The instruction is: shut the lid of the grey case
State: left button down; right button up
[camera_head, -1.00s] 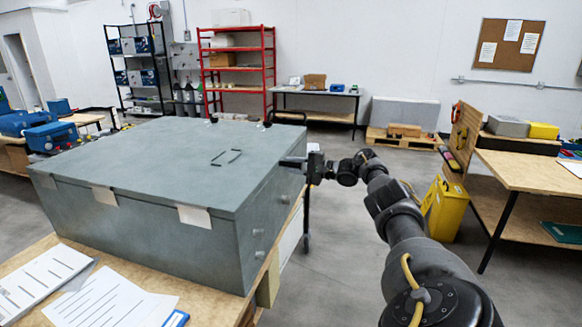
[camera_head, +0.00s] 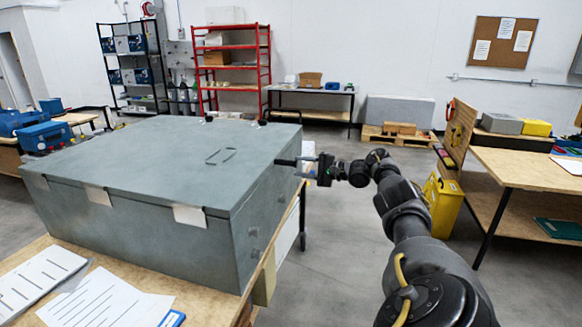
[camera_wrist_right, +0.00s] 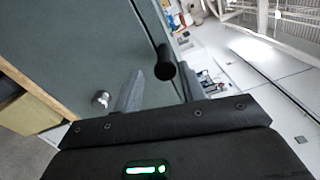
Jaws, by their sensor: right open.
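The grey case (camera_head: 150,235) stands on a wooden table, and its flat lid (camera_head: 130,160) lies level on top, with no clear gap along the front edge. A short black knob (camera_head: 284,162) sticks out from the case's right side. It also shows in the right wrist view (camera_wrist_right: 165,63), between the finger ends. My right gripper (camera_head: 304,167) is open just right of the case, its fingers (camera_wrist_right: 160,82) pointing at the side wall on either side of the knob. I cannot tell whether they touch it. My left gripper is out of view.
Papers (camera_head: 100,300) lie on the table in front of the case. A wooden workbench (camera_head: 530,170) and a yellow container (camera_head: 443,205) stand to the right of my right arm. Open floor (camera_head: 335,240) lies between the table and my arm.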

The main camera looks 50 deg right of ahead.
jog(key=shift+b+v, duration=0.5)
jog(key=shift+v, duration=2.3)
